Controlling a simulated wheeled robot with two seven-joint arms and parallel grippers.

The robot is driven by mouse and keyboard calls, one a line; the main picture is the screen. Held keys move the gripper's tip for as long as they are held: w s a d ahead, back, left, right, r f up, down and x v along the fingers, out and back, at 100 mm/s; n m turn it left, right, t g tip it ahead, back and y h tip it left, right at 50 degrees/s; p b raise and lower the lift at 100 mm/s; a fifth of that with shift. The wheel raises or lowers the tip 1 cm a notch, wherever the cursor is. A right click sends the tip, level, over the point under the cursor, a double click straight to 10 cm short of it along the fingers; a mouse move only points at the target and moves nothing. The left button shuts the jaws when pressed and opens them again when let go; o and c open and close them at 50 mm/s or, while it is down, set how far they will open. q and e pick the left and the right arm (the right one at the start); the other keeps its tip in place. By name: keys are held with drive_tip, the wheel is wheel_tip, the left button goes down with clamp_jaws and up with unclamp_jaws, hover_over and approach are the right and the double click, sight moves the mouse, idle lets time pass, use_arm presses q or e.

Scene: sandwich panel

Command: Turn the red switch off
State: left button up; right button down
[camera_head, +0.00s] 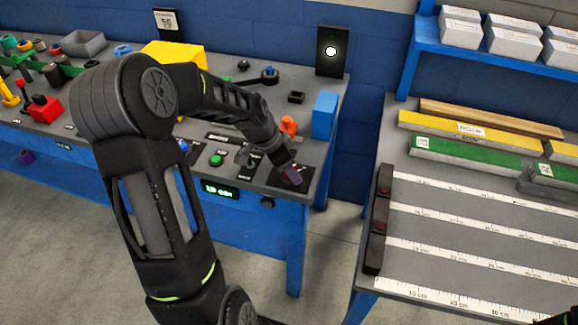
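My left arm comes in from the lower left, and its gripper (288,172) points down at a dark square plate (303,184) at the front right corner of the blue workbench. A small purplish part shows at the fingertips; I cannot tell whether it is touched. The fingers are too small and dark to show whether they are open. No red switch is plainly visible at this plate; the gripper covers part of it. A red box with a red-topped lever (44,108) stands at the far left of the bench.
A green button (216,160), a green-lit display (220,190), an orange piece (288,125) and a blue block (324,115) are near the gripper. A black wall panel (331,64) has a white lit lamp. A grey table with rulers (450,197) stands right, across a gap.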

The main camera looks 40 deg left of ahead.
use_arm(q)
clamp_jaws()
idle(0.6)
